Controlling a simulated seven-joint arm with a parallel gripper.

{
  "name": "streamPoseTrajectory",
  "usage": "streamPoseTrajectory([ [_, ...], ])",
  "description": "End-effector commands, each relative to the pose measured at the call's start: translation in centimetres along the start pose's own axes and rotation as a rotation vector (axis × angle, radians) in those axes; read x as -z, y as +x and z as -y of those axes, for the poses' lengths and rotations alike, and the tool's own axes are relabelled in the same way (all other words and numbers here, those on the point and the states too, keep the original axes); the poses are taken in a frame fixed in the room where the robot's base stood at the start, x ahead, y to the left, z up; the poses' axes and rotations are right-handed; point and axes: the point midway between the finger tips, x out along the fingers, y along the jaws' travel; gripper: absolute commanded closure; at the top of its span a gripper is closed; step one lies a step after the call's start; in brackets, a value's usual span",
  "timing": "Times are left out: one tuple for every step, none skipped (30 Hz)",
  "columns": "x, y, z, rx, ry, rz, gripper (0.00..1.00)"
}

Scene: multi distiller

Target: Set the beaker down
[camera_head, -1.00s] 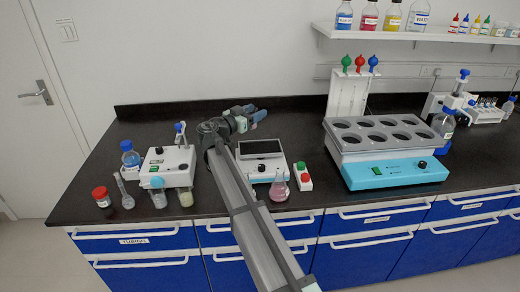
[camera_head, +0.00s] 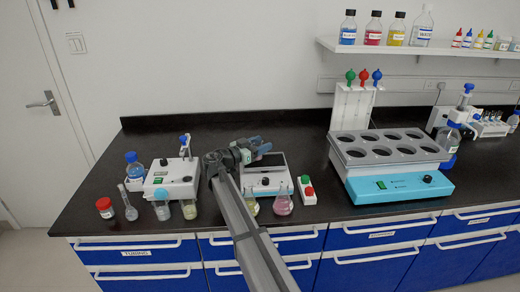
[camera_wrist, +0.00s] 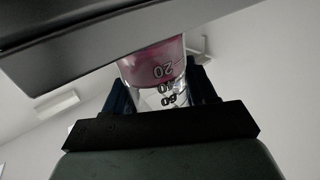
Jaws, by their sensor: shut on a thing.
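My gripper (camera_head: 258,148) is above the rear part of a white device with a dark top plate (camera_head: 268,160). In the wrist view my gripper (camera_wrist: 163,100) is shut on a clear beaker (camera_wrist: 155,75) with pink liquid and printed marks. The beaker appears upside down in that picture, its liquid end next to a dark grey slab (camera_wrist: 60,40) across the top. I cannot tell whether the beaker touches the slab. In the head view I cannot make the beaker out near my gripper.
A pink flask (camera_head: 283,204) and a yellowish flask (camera_head: 252,206) stand before the device. A red-green button box (camera_head: 307,190) is to its right. Another white device (camera_head: 172,178) is left, with small glassware in front. An eight-hole rack (camera_head: 390,150) stands further right.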

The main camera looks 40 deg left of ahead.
Motion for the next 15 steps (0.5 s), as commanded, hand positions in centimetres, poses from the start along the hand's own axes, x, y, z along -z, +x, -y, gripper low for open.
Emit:
streamPoseTrajectory([
  [-0.8, 0.0, 0.0, 0.0, -0.002, 0.0, 0.76],
  [-1.1, 0.0, 0.0, 0.0, -0.003, 0.0, 0.76],
  [-1.5, 0.0, 0.0, 0.0, -0.003, 0.0, 0.76],
  [-1.6, 0.0, 0.0, 0.0, -0.002, 0.0, 0.76],
  [-1.7, 0.0, 0.0, 0.0, -0.001, 0.0, 0.76],
  [-1.7, 0.0, 0.0, 0.0, -0.001, 0.0, 0.76],
  [-1.7, 0.0, 0.0, 0.0, 0.0, 0.0, 0.76],
  [-1.7, 0.0, 0.0, 0.0, 0.0, 0.0, 0.76],
  [-1.7, 0.0, 0.0, 0.0, 0.0, 0.0, 0.76],
  [-1.7, 0.0, 0.0, 0.0, 0.0, 0.0, 0.76],
  [-1.7, 0.0, 0.0, 0.0, 0.0, 0.0, 0.76],
  [-1.7, 0.0, 0.0, 0.0, -0.001, 0.0, 0.76],
  [-1.8, 0.0, 0.0, 0.0, -0.001, 0.0, 0.76],
  [-1.8, 0.0, 0.0, 0.0, -0.001, 0.0, 0.76],
  [-1.9, 0.0, 0.0, 0.0, -0.001, 0.0, 0.76],
])
